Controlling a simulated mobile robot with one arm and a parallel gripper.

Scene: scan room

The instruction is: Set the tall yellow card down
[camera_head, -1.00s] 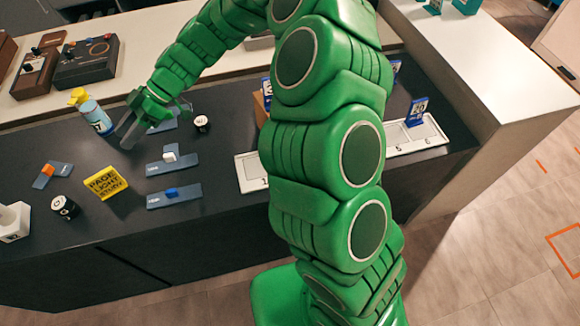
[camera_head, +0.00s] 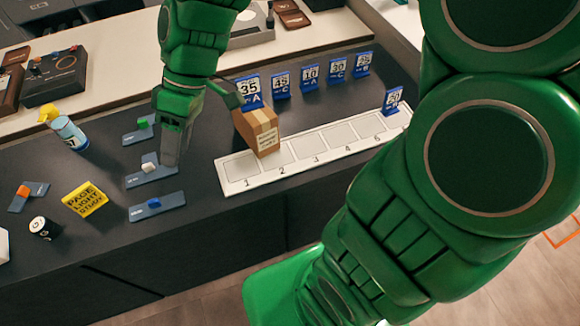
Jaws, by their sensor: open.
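My gripper (camera_head: 171,150) points down to the right of the card, beside the white-knobbed slider (camera_head: 149,168). The gripper is open and I see nothing held in it. It is clear of the card. Its fingertips are seen nearly edge-on, so their height above the counter is unclear.
A cardboard box (camera_head: 257,131) stands at a white numbered strip (camera_head: 235,185) right of my gripper. Several blue number cards (camera_head: 281,82) stand behind it.

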